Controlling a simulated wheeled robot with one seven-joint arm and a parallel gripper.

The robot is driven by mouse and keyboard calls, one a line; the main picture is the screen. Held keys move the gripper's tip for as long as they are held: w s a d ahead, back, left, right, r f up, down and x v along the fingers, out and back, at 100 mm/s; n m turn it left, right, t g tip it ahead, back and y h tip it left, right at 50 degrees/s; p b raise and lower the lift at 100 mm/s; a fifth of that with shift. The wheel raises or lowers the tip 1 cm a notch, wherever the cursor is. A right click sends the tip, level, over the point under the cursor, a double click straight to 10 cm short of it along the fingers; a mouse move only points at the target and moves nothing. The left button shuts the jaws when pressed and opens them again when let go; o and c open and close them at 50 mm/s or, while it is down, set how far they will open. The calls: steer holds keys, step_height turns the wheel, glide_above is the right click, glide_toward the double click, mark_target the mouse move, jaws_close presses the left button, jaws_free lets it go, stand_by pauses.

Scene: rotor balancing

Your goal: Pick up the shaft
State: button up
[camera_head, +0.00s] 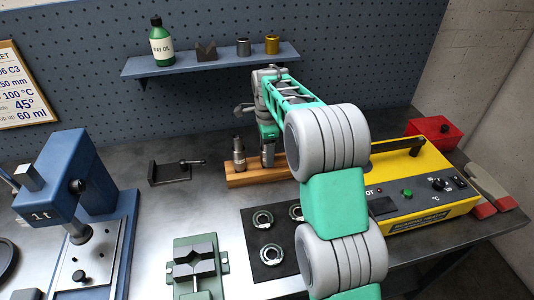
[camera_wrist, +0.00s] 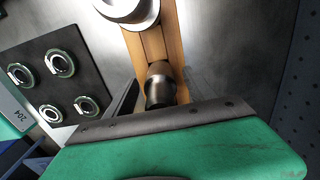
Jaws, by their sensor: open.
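A metal stepped shaft (camera_head: 238,155) stands upright in a wooden block (camera_head: 245,178) behind the middle of the bench. A second metal cylinder (camera_head: 267,155) stands at the block's right part, and I cannot tell for sure which is meant. My gripper (camera_head: 268,136) is over the right cylinder, pointing down and open. In the wrist view, the right cylinder (camera_wrist: 160,85) stands on the wood close to the green gripper body, with a dark finger beside it. The pale round piece (camera_wrist: 130,8) is at the top edge.
A yellow heater (camera_head: 420,190) stands at right, a dark mat with bearing rings (camera_head: 270,252) in front, partly behind my arm. A green vise (camera_head: 197,268) and blue press (camera_head: 75,205) are at left. A shelf (camera_head: 200,62) hangs behind.

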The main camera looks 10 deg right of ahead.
steer(key=shift+f, duration=0.1)
steer(key=shift+c, duration=0.4)
jaws_close()
steer(key=shift+w, duration=0.1)
stand_by(0.4)
